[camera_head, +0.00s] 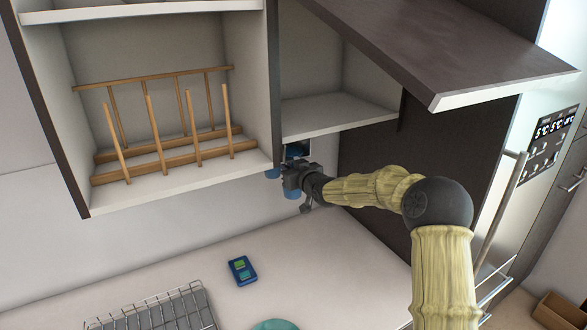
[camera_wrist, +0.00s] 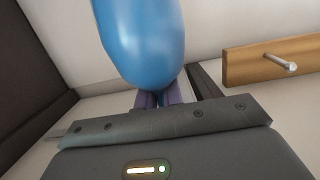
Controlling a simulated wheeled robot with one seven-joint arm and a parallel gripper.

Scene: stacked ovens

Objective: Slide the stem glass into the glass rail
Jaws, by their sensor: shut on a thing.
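My gripper (camera_head: 290,178) is below the lower edge of the upper cabinets, in front of the wall. In the wrist view its fingers (camera_wrist: 158,98) are shut on a smooth, rounded blue thing (camera_wrist: 143,42), which looks like the stem glass. The blue thing fills the top middle of that view; its far end is cut off. In the head view only small blue patches show around my gripper, so the glass's tilt is unclear there. A wooden bar with a metal pin (camera_wrist: 262,62) is apart from the blue thing, at the right. I cannot tell whether it belongs to the glass rail.
A wooden rack with upright pegs (camera_head: 165,160) stands in the open left cabinet. A raised dark flap (camera_head: 450,55) hangs over the right cabinet. The counter holds a wire rack (camera_head: 165,312), a blue device (camera_head: 242,270) and a teal round thing (camera_head: 275,325). Ovens stand at right.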

